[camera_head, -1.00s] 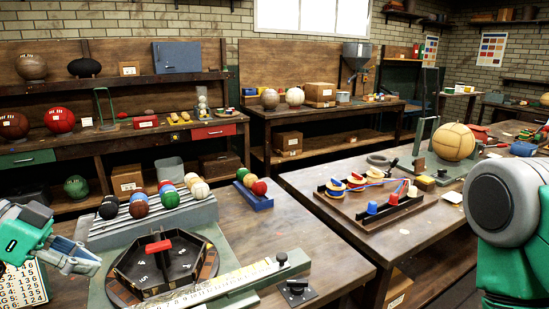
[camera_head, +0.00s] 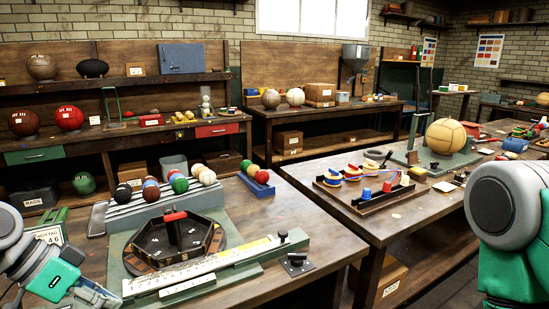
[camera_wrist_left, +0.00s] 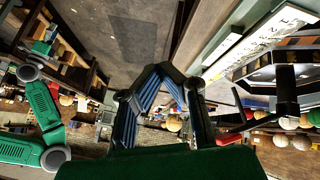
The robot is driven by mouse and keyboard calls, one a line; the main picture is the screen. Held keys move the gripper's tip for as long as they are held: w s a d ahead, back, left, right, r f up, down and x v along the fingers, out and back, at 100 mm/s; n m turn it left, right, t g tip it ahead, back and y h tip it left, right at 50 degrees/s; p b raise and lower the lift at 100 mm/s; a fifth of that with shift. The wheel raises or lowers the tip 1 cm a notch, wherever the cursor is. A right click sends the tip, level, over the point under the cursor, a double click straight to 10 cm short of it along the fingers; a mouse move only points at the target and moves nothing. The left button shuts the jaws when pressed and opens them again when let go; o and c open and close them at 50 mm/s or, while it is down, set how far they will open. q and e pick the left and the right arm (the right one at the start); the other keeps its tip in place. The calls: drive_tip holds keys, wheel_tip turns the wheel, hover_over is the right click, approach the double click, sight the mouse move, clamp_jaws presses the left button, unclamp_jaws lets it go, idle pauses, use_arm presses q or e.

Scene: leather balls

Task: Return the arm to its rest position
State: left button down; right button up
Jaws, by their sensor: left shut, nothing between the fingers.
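My left gripper (camera_head: 98,299) is at the lower left of the head view, beside the near left edge of the bench, with its tips cut close to the frame's bottom. In the left wrist view its blue-padded fingers (camera_wrist_left: 158,72) come together at the tips with nothing between them. Floor shows beyond them. My right arm's grey and green joint is at the right edge of the head view; its gripper is out of frame.
An octagonal dark tray (camera_head: 168,246) and a long ruler fixture (camera_head: 215,265) lie on the near bench, close right of my left gripper. Behind is a stepped rack (camera_head: 140,211) with several balls. A second bench (camera_head: 345,225) stands right, with a tan ball (camera_head: 446,136).

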use_arm(q)
drive_tip(key=s+d+f+n+g+y+b, duration=0.1)
drive_tip(key=s+f+n+y+b, duration=0.2)
drive_tip(key=f, duration=0.8)
drive_tip(key=s+d+f+n+g+y+b, duration=0.1)
drive_tip(key=s+f+n, duration=0.1)
drive_tip(key=s+f, duration=0.65)
drive_tip(key=s+f+y+b, duration=0.1)
drive_tip(key=s+f, duration=0.3)
drive_tip(key=f, duration=0.2)
drive_tip(key=s+f+n+y+b, duration=0.1)
drive_tip(key=s+f, duration=0.3)
drive_tip(key=f, duration=0.3)
drive_tip(key=shift+s+d+f+n+y, duration=0.15)
drive_tip(key=shift+s+d+n+y, duration=0.15)
drive_tip(key=shift+d+y, duration=0.1)
